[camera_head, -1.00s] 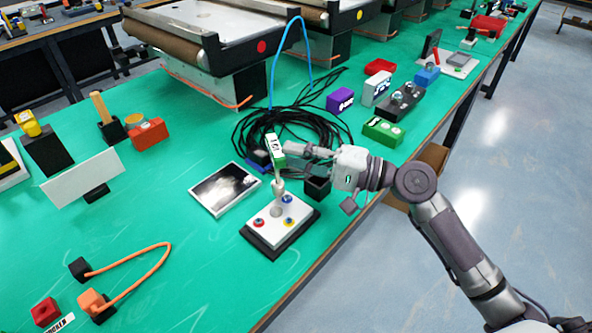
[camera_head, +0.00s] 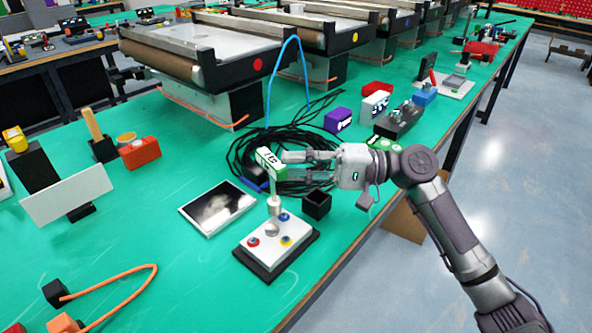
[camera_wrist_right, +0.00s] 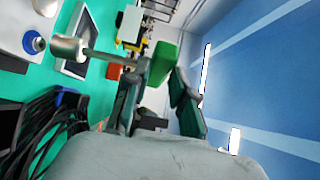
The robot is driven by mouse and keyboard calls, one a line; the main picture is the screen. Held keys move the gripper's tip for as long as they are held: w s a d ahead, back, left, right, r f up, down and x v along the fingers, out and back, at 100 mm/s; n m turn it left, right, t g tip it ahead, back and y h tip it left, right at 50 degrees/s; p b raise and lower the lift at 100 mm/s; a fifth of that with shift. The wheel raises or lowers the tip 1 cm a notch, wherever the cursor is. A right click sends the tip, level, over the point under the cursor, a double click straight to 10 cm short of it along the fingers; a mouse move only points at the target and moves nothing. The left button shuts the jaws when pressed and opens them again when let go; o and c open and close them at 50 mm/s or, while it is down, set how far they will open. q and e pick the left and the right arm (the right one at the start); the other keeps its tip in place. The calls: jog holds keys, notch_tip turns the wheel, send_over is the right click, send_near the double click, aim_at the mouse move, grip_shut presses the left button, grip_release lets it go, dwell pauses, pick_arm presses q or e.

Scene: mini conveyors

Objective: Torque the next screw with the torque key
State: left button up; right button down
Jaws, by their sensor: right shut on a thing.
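The torque key (camera_head: 270,158) has a green and white handle and a thin metal shaft pointing down to a cylindrical socket. My right gripper (camera_head: 286,165) is shut on its handle, coming from the right. The green handle end shows between the fingers in the wrist view (camera_wrist_right: 165,62). The screw board (camera_head: 262,262) is a white plate on a dark base with red, blue and yellow ringed screws and a grey round part. The socket hangs over the board's back part, near the blue screw (camera_head: 284,217). In the wrist view the socket looks apart from the blue screw (camera_wrist_right: 34,43). My left gripper is out of view.
A small black open box (camera_head: 316,205) stands just right of the board, under my gripper. A picture panel (camera_head: 217,208) lies to its left. Coiled black cables (camera_head: 245,150) lie behind. Conveyors (camera_head: 205,60) line the back. Free green table lies left of the board.

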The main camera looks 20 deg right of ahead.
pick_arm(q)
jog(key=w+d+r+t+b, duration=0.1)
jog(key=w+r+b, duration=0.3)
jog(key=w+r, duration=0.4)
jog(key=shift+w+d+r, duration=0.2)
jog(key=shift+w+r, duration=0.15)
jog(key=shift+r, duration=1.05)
pick_arm(e)
jog(key=shift+w+d+n+g+h, duration=0.3)
jog(key=shift+n+g, duration=1.2)
jog(key=shift+g, duration=0.85)
jog(key=shift+w+d+n+g+h, duration=0.4)
jog(key=shift+n+g, duration=1.1)
jog(key=shift+g, duration=0.8)
jog(key=shift+w+d+n+g+h, duration=0.15)
jog(key=shift+w+n+g, duration=0.25)
jog(key=shift+n+g, duration=1.55)
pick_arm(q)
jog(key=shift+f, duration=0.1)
pick_arm(e)
jog(key=shift+m+g, duration=0.4)
jog(key=shift+m, duration=0.15)
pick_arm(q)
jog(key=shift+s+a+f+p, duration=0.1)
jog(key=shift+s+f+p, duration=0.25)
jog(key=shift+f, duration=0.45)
pick_arm(e)
jog(key=shift+w+d, duration=0.1)
